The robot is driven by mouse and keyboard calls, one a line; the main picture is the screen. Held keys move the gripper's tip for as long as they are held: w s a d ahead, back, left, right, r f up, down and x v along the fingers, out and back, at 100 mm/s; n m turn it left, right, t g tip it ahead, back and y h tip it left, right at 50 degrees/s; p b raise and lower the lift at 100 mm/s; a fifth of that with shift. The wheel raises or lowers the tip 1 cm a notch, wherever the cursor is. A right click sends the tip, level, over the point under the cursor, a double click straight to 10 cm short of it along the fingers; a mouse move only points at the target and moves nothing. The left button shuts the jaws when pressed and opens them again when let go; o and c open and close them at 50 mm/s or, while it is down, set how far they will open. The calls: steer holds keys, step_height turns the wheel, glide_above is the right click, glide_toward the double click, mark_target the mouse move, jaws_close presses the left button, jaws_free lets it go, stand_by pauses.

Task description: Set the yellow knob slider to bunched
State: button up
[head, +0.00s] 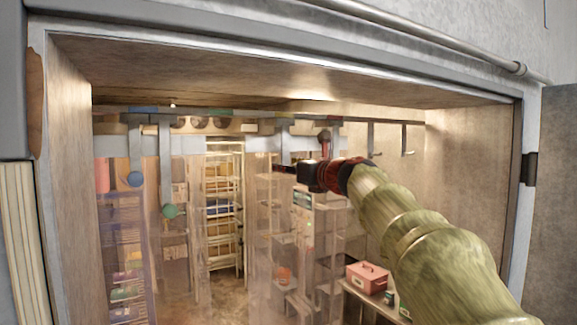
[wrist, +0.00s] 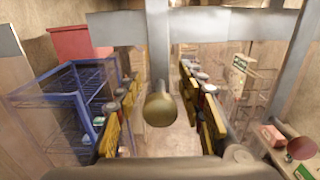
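The yellow knob (wrist: 160,108) shows in the wrist view as a dull olive-yellow ball at the lower end of a grey hanger (wrist: 157,45). In the head view I see the hanger (head: 284,142), but the knob is hidden by my gripper (head: 303,172). In the wrist view my gripper (wrist: 160,88) is open, with one finger on each side of the knob and visible gaps between. The hanger hangs from the overhead rail (head: 230,113). Clear curtain strips (head: 265,220) hang below, near the middle of the doorway.
A blue knob (head: 135,179) and a green knob (head: 169,211) hang at left on the rail. Empty hooks (head: 407,153) are further right. Shelves and a pink box (head: 367,277) stand inside.

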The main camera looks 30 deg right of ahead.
steer(key=shift+c, duration=1.4)
jaws_close()
